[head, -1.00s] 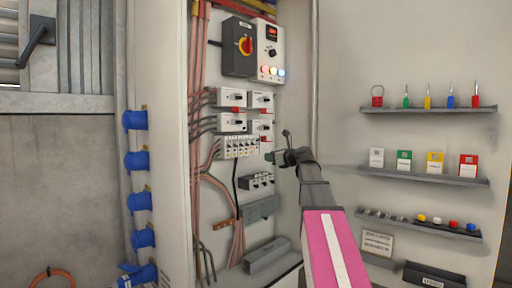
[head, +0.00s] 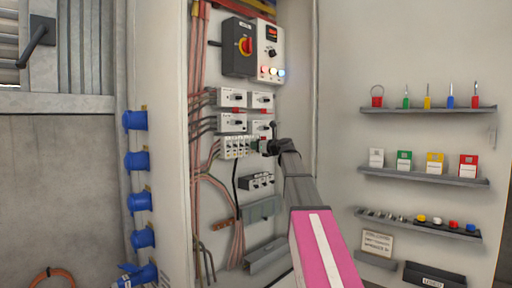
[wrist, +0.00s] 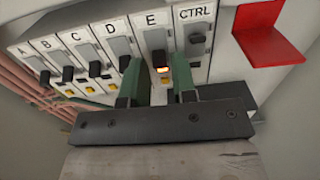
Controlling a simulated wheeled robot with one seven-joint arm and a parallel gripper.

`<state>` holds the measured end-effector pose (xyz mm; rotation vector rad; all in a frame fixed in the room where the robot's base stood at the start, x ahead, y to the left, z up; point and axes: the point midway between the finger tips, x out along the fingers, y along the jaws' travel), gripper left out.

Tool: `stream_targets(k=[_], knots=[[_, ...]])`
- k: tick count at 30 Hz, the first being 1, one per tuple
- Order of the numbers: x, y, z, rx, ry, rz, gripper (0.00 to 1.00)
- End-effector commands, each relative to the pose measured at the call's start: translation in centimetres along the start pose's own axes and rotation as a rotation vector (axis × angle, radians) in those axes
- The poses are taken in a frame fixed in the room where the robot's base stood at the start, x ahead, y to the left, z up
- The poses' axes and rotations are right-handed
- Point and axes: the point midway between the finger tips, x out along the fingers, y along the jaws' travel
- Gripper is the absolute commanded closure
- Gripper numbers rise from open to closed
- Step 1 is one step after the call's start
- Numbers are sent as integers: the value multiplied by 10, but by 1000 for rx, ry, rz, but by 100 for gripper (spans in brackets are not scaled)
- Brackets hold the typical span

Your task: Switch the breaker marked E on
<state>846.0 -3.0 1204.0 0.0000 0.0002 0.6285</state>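The breaker row (head: 238,147) is in the open cabinet in the head view. The CTRL lever (wrist: 196,38) sits higher. My gripper (wrist: 160,75) is open. Its two green fingers stand apart below and to either side of the E lever; contact cannot be told. In the head view my gripper (head: 267,147) is at the row's right end.
A red bracket-like part (wrist: 270,30) juts out right of CTRL. The neighbouring D lever (wrist: 124,64) is close to my left finger. Other switch modules (head: 232,110) sit above the row, and a dark block (head: 257,181) below. Shelves (head: 425,175) stand to the right.

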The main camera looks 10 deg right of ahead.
Motion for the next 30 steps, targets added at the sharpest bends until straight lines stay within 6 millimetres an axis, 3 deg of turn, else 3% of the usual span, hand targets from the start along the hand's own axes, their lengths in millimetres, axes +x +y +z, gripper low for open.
stream_targets(k=[11,13,14,30], knots=[[5,0,0,0,0,0,74],[5,0,0,0,0,0,97],[5,0,0,0,0,0,100],[4,0,6,-1,125,0,100]])
